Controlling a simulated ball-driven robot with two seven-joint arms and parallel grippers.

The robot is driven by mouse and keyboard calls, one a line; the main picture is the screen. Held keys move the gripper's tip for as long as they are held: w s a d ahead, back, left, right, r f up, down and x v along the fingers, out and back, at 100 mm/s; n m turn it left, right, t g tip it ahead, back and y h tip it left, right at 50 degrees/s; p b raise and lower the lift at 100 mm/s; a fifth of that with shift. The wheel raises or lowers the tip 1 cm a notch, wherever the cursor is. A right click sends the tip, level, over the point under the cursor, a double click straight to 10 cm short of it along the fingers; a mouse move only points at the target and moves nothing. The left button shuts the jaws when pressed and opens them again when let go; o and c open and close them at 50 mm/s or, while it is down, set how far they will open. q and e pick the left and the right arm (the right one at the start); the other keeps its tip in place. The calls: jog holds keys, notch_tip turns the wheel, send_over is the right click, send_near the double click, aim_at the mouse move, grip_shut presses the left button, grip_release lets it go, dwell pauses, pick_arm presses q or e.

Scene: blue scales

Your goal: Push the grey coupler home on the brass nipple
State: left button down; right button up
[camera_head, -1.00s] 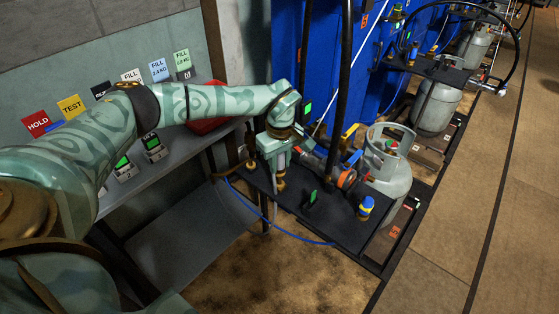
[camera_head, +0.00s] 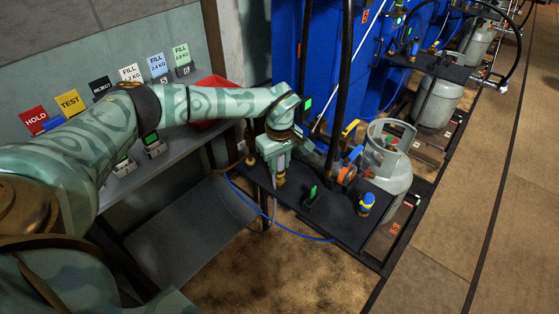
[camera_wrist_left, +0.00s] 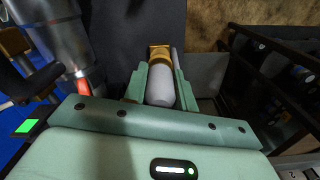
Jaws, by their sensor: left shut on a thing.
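My left gripper (camera_head: 279,172) points down over the dark plate, beside the black upright. In the left wrist view its green fingers (camera_wrist_left: 160,97) are shut on the sides of the grey coupler (camera_wrist_left: 160,86). A brass part (camera_wrist_left: 160,54) shows at the coupler's far end. In the head view a brass part (camera_head: 280,181) shows just under the fingertips. I cannot tell whether this is the nipple or a brass end on the coupler, nor how far they overlap. The fingers hide most of the coupler in the head view. My right gripper is not in view.
A grey gas cylinder (camera_head: 394,181) stands right of the plate (camera_head: 335,222). An orange-red round fitting (camera_head: 347,175) and a blue-yellow knob (camera_head: 366,203) are near the gripper. A blue hose (camera_head: 285,229) loops in front. A shelf (camera_head: 128,180) with label cards is at left.

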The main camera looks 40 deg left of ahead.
aim_at(280, 157)
pick_arm(q)
jog(key=shift+f+b, duration=0.3)
jog(key=shift+f, duration=0.6)
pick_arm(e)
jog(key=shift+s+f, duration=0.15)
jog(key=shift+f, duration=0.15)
pick_arm(q)
jog(key=c, duration=1)
grip_release()
jog(key=shift+c, duration=0.2)
notch_tip(280, 157, up, 16)
jog(key=p, duration=0.5)
jog(key=shift+d+r, duration=0.15)
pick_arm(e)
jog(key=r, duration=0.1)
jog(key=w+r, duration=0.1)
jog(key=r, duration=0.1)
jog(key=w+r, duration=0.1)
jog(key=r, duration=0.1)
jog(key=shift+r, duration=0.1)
